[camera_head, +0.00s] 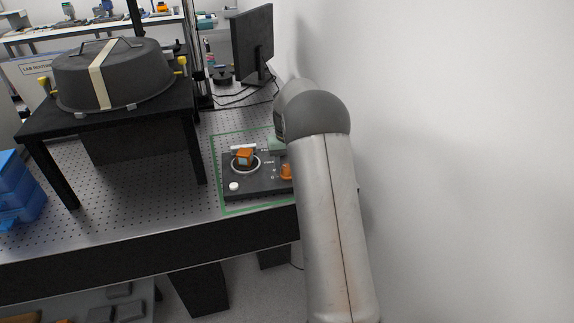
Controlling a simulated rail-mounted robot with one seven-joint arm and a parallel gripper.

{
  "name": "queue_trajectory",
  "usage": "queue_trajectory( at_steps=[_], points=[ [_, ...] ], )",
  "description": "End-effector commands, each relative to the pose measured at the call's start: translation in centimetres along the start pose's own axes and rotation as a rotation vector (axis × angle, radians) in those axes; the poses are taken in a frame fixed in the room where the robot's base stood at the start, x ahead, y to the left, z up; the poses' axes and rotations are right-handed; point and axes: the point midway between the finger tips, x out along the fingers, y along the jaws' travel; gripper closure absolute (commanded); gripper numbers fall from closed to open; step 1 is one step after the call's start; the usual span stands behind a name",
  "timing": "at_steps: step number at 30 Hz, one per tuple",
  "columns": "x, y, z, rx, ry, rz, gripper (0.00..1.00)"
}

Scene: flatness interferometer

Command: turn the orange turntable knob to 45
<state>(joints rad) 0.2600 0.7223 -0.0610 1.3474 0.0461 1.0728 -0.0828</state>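A dark control box (258,189) lies on the perforated table inside a green outline. An orange knob (286,171) is at its right side, partly hidden by my arm. I cannot read its setting. An orange block (245,156) with a pale blue face sits inside a white ring on the left part of the box. My arm comes up from the bottom right and bends beside the box. My gripper does not show; the arm hides that region.
A white round button (234,186) is on the box's front left. A black stand (118,110) bearing a grey domed cover (125,85) is to the left. A monitor (252,45) stands behind. A white wall closes the right side. Blue bins (20,190) are far left.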

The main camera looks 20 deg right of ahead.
Motion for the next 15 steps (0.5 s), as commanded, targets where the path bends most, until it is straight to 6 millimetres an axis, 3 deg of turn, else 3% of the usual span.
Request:
queue_trajectory(
  at_steps=[10, 15],
  points=[
    [-0.1, 0.0, 0.0, -0.001, 0.0, 0.0, 0.45],
    [-1.8, 0.0, -0.1, -0.001, 0.004, 0.0, 0.45]
  ],
)
